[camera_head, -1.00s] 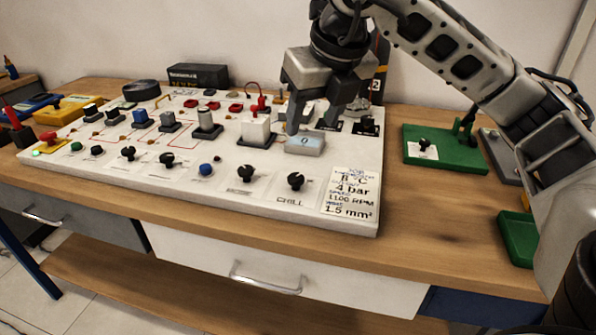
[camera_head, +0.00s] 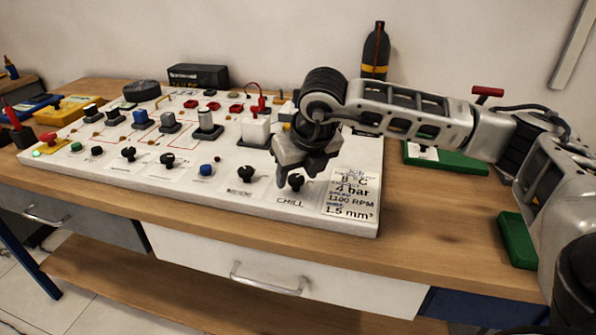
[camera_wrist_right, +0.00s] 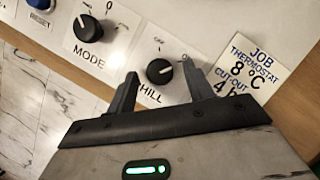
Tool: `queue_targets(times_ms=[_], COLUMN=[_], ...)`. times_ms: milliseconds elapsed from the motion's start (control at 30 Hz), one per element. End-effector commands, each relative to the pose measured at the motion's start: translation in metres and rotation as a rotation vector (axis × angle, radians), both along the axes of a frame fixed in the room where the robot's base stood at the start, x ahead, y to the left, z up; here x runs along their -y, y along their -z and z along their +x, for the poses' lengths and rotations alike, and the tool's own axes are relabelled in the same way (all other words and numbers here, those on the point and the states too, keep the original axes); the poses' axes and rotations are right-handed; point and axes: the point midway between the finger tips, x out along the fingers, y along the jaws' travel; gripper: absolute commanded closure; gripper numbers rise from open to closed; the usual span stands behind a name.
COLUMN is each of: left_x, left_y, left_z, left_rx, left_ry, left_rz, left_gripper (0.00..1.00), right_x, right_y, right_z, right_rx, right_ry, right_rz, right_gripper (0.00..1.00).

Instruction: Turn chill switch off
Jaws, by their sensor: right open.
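The chill switch (camera_head: 296,183) is a black rotary knob on the front right of the white panel, above the printed word CHILL. In the right wrist view the chill switch (camera_wrist_right: 159,72) has a white pointer mark directed to the right; the small print around it is hard to read. My right gripper (camera_head: 297,174) is open just above and behind the knob in the head view. In the right wrist view my right gripper (camera_wrist_right: 160,80) has one finger on each side of the knob; contact cannot be told. My left gripper is not in view.
The MODE knob (camera_wrist_right: 86,28) sits left of the chill switch. A job card (camera_head: 351,192) lies right of it. Several other knobs and switches cover the white panel (camera_head: 120,178). A green tray (camera_head: 516,240) is at the right on the wooden table (camera_head: 430,225).

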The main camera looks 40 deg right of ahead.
Motion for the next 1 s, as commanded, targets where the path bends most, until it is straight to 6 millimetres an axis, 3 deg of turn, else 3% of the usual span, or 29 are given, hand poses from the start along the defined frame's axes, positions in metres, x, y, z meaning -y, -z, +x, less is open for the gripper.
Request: queue_targets(times_ms=[300, 467, 767, 1000], left_x=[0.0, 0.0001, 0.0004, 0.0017], left_y=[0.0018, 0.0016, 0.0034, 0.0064], left_z=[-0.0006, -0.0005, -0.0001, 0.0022], left_rx=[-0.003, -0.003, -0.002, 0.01], left_ry=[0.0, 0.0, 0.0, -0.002], left_rz=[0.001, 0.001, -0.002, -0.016], left_gripper=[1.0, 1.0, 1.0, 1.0], right_x=[0.0, 0.0001, 0.0006, 0.0019], right_y=[0.0023, 0.0021, 0.0028, 0.0044], right_z=[0.0007, 0.0007, 0.0007, 0.0009], right_rx=[-0.001, -0.001, 0.0, 0.0], right_ry=[0.0, 0.0, -0.02, -0.129], right_rz=[0.0, 0.0, 0.0, 0.002], right_gripper=[0.51, 0.92, 0.92, 0.92])
